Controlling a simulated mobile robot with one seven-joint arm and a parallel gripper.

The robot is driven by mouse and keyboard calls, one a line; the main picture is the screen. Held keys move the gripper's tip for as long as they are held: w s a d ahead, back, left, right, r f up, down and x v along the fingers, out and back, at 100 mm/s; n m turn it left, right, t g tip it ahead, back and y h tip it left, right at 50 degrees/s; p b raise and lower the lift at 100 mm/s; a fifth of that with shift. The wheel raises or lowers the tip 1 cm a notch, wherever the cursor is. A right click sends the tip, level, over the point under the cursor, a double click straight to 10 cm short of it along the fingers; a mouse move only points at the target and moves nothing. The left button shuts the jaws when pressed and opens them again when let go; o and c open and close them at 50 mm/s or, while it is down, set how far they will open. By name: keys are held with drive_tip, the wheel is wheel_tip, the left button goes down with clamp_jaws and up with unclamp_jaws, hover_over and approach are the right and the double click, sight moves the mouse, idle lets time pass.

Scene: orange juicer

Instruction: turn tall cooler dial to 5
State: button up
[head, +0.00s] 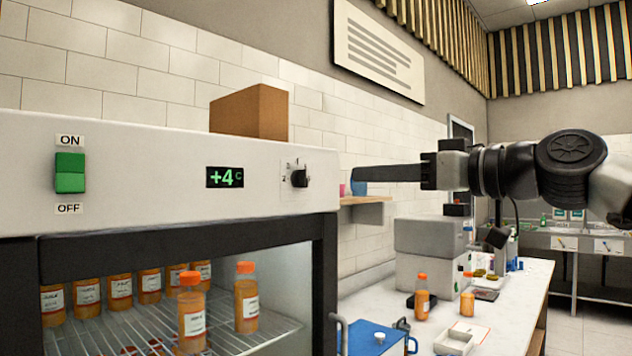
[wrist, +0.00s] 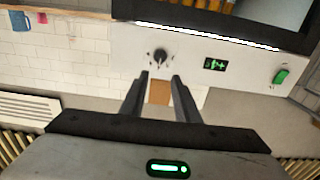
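The tall cooler (head: 120,215) has a white top panel with a round black dial (head: 299,178) at its right end. Small marks surround the dial; most are too small to read. A display (head: 225,177) left of the dial reads +4 C. My gripper (head: 356,174) is right of the dial in the head view, apart from it, with its fingers pointing left. In the wrist view, which shows the panel upside down, the dial (wrist: 161,56) lies just beyond and between my fingertips (wrist: 158,77). The two fingers are apart with nothing between them.
A green ON/OFF switch (head: 70,173) is at the panel's left. A cardboard box (head: 250,111) stands on top. A small shelf (head: 365,212) with cups is behind my fingers. Orange bottles stand inside the cooler and on the white bench (head: 500,320).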

sight(307, 176)
drive_tip(key=x, duration=1.4)
clamp_jaws()
